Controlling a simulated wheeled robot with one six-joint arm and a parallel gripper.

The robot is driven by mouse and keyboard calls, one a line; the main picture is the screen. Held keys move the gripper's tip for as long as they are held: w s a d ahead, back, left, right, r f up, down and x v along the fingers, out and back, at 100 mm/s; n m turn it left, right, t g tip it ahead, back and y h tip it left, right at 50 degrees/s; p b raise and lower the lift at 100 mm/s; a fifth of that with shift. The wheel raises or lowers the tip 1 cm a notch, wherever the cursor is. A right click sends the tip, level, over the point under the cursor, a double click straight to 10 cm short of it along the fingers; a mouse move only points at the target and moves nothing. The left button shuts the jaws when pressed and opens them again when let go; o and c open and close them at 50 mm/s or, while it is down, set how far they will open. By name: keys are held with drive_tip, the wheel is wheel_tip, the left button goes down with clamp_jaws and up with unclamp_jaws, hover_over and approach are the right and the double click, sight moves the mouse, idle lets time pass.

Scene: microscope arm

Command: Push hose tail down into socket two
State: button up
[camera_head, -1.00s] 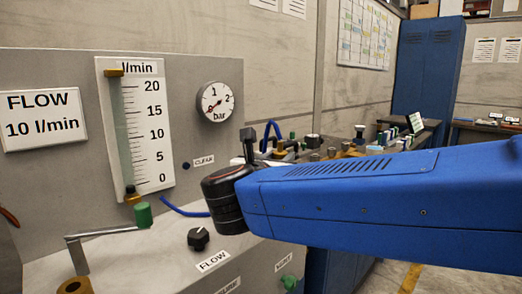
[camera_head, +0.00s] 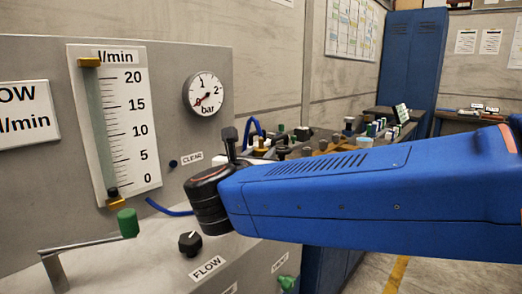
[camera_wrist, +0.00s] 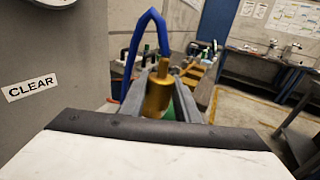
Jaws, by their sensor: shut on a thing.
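The hose tail (camera_wrist: 157,95) is a brass stepped cylinder in the middle of the wrist view. A blue hose (camera_wrist: 152,15) arches up and over close to its top. My gripper (camera_wrist: 158,76) is shut on the hose tail, with a grey finger on either side. Something green shows just below and behind it; I cannot tell what it is. In the head view the blue hose (camera_head: 250,124) loops up behind my arm, and the gripper and hose tail are hidden there. I cannot make out socket two in either view.
The grey panel carries a flow tube (camera_head: 115,120), a pressure gauge (camera_head: 204,94) and a CLEAR label (camera_wrist: 31,87). On the sloped front are a black FLOW knob (camera_head: 190,243) and a green-capped lever (camera_head: 127,222). Behind my arm is a bench with several small fittings (camera_head: 345,142).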

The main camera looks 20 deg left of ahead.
drive_tip(key=shift+f, duration=2.15)
drive_tip(key=shift+f, duration=2)
drive_tip(key=o, duration=1.3)
drive_tip(key=shift+s, duration=0.1)
drive_tip(key=s, duration=1.1)
drive_tip(key=s+d, duration=0.1)
drive_tip(key=s, duration=0.5)
drive_tip(key=shift+s+d+r, duration=0.1)
drive_tip(key=shift+r, duration=0.3)
